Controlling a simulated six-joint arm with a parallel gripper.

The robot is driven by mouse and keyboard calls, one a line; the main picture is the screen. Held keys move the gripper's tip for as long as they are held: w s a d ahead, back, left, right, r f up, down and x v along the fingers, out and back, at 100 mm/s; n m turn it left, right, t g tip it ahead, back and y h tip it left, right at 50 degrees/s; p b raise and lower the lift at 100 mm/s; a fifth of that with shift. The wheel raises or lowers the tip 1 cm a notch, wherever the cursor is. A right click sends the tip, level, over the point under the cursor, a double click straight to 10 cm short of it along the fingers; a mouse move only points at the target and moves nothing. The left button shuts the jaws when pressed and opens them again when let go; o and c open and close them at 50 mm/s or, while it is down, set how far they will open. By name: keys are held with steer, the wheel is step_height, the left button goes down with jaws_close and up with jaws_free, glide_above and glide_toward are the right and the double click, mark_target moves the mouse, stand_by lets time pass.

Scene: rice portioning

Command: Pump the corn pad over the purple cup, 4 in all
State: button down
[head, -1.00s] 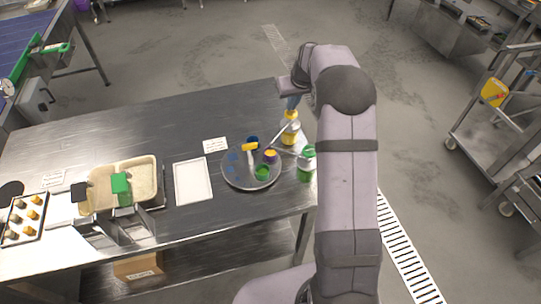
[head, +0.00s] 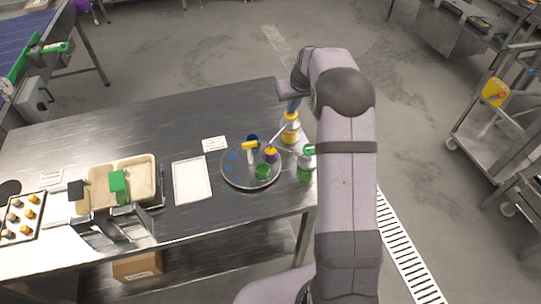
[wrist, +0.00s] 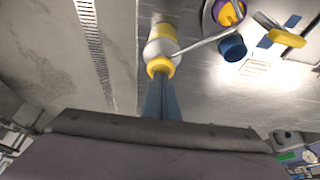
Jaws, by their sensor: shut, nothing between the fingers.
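The corn pump bottle, pale with a yellow collar (head: 290,133), stands at the right of the table, behind the round tray (head: 235,181). Its long thin spout (wrist: 205,42) reaches over the purple cup (head: 271,157), which stands on the tray and shows yellow at its top. In the wrist view the purple cup (wrist: 221,22) holds yellow stuff. My gripper (head: 291,108) is shut and empty, with its blue fingers directly over the pump's top. In the wrist view the fingertips (wrist: 160,80) meet or overlap the yellow collar; whether they touch the pump is unclear.
The tray also holds a green cup (head: 262,172), a blue cup (head: 253,139) and a yellow-headed tool (head: 250,147). A green-topped bottle (head: 306,174) stands right of the tray.

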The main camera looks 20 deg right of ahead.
steer(key=shift+s+f, duration=0.1)
steer(key=shift+f, duration=0.05)
steer(key=shift+r+p, duration=0.9)
steer(key=shift+r, duration=0.2)
stand_by(0.3)
step_height(320, 180, up, 6)
steer(key=p, duration=0.4)
stand_by(0.7)
steer(key=s+a+f+g, duration=0.1)
steer(key=s+a, duration=0.3)
steer(key=s, duration=0.8)
steer(key=s+a+f+g+b, duration=0.1)
steer(key=s+a, duration=0.4)
steer(key=s, duration=0.7)
steer(key=s+a+f+g, duration=0.2)
steer(key=s+a, duration=0.2)
steer(key=s, duration=0.9)
steer(key=shift+a+f+g, duration=0.25)
steer(key=shift+g, duration=0.05)
steer(key=shift+w, duration=0.1)
